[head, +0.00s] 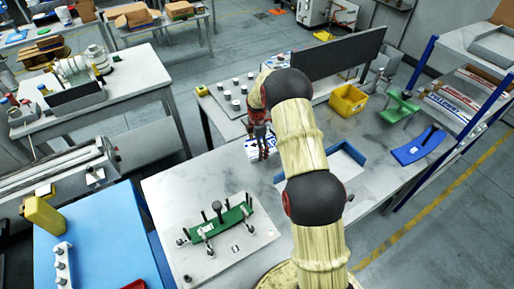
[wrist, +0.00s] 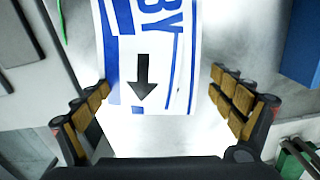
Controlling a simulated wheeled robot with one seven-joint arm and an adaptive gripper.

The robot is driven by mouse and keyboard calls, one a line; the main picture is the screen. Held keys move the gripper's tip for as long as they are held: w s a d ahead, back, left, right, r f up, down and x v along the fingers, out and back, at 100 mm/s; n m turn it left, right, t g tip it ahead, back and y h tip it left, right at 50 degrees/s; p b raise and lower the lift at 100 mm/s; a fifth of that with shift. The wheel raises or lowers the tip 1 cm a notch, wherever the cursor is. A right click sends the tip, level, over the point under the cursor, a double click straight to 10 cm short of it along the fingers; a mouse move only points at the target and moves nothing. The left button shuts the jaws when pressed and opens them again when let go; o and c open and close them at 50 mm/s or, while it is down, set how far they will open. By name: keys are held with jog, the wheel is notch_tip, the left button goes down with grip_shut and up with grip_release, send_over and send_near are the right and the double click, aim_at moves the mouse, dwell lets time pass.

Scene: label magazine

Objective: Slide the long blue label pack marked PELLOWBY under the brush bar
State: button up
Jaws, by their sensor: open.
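In the wrist view, a white label pack (wrist: 180,62) with blue stripes, a black arrow and the blue letters "BY" runs in from the top edge; the rest of its name is cut off. My gripper (wrist: 159,84) is open, with its padded fingers on either side of the pack's near end; I cannot tell whether they touch it. In the head view, my gripper (head: 262,154) points down over the pack (head: 252,147), which lies on the grey table, partly hidden by my arm. I cannot make out a brush bar with certainty.
A long dark panel (head: 336,54) stands behind the pack. A blue-edged tray (head: 345,160), yellow bin (head: 348,100), green holder (head: 400,107) and blue curved piece (head: 418,145) lie to the right. A plate with a green fixture (head: 222,232) is at front left.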

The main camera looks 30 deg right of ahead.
notch_tip(320, 180, up, 12)
jog(key=s+a+r+m+t+b, duration=0.2)
jog(key=s+a+r+m, duration=0.3)
jog(key=s, duration=0.8)
jog(key=s+a+r+m+t+b, duration=0.1)
jog(key=s+a+r+m+b, duration=0.4)
jog(key=s, duration=0.8)
jog(key=s+a+r+m+t+b, duration=0.2)
jog(key=s+a+r+m+b, duration=0.2)
jog(key=s+a+m, duration=0.3)
jog(key=shift+s+a+r+t, duration=0.3)
jog(key=shift+s+a+r, duration=0.25)
jog(key=shift+s+a, duration=1.85)
